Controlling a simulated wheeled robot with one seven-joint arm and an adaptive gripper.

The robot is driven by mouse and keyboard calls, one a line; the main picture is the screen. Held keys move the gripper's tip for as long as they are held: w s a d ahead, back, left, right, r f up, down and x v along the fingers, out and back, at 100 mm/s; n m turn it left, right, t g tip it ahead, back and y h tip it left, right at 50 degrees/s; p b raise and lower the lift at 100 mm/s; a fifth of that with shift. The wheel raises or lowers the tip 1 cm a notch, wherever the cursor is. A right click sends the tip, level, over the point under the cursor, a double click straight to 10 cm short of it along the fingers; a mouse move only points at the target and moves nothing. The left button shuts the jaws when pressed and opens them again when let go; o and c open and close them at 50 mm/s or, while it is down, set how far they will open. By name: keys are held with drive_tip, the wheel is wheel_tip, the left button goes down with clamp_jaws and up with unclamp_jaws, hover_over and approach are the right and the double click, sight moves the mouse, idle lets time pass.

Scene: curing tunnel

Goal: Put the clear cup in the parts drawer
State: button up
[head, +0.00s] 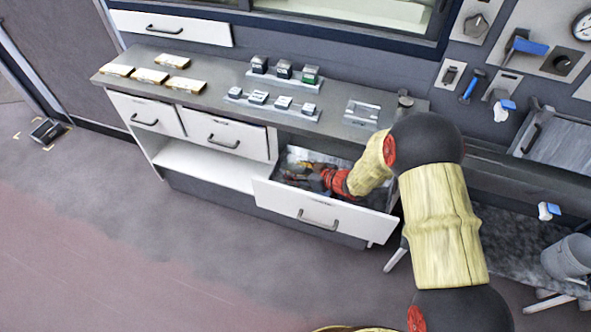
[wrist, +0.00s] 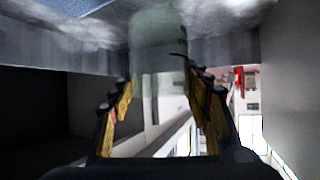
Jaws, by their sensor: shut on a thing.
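The parts drawer (head: 283,198) is pulled open below the right part of the counter in the head view. My gripper (head: 302,170) reaches down inside it, and my arm hides the drawer's right end. In the wrist view my gripper (wrist: 161,84) has its yellow fingers shut on the clear cup (wrist: 158,48), a pale see-through shape between the fingertips. The cup lies against the mottled grey drawer floor in that picture; I cannot tell whether it touches it. In the head view I cannot make out the cup.
Two shut drawers (head: 225,136) are left of the open one. Tools hang on the wall at right. The floor in front is clear.

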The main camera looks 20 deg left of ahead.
drive_tip(key=o, duration=1)
drive_tip(key=shift+r, duration=0.1)
drive_tip(key=shift+d+r, duration=0.25)
drive_tip(key=p+v, duration=0.3)
drive_tip(key=v, duration=0.4)
drive_tip(key=shift+s+f, duration=0.1)
